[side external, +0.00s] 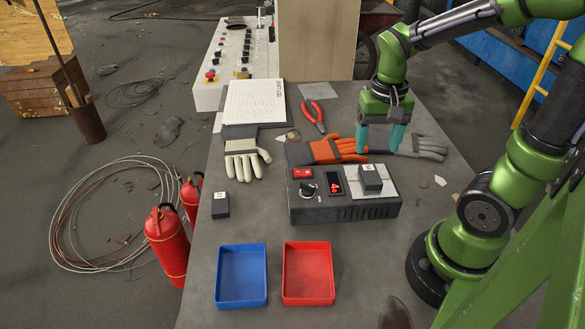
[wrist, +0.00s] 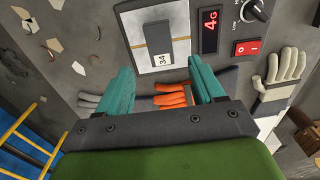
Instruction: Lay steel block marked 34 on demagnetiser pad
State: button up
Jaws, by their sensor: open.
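The steel block marked 34 (wrist: 158,42) lies on the pale demagnetiser pad (wrist: 182,20). In the side view the dark block (side external: 371,180) sits on the pad (side external: 391,192), at the right of the demagnetiser's top. My gripper (side external: 380,148) is above and behind the block, over the gloves, with its teal fingers pointing down. It is open and empty. In the wrist view the fingers (wrist: 160,72) are spread apart, with the block beyond their tips, and nothing is between them. A second dark block (side external: 221,207) stands on the bench to the left, its mark too small to read.
The demagnetiser (side external: 318,210) has a knob, a red switch and a lit display reading 4G in the wrist view (wrist: 210,32). Blue (side external: 241,302) and red (side external: 308,300) trays stand in front. Gloves (side external: 327,150), red pliers (side external: 313,115) and a notepad (side external: 254,101) lie behind.

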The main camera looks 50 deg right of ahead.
jog(key=a+r+n+t+y, duration=0.2)
jog(key=a+r+n+t, duration=0.3)
jog(key=a+r+t, duration=0.2)
jog(key=a+r, duration=0.2)
jog(key=a, duration=0.1)
jog(key=shift+a+r, duration=0.35)
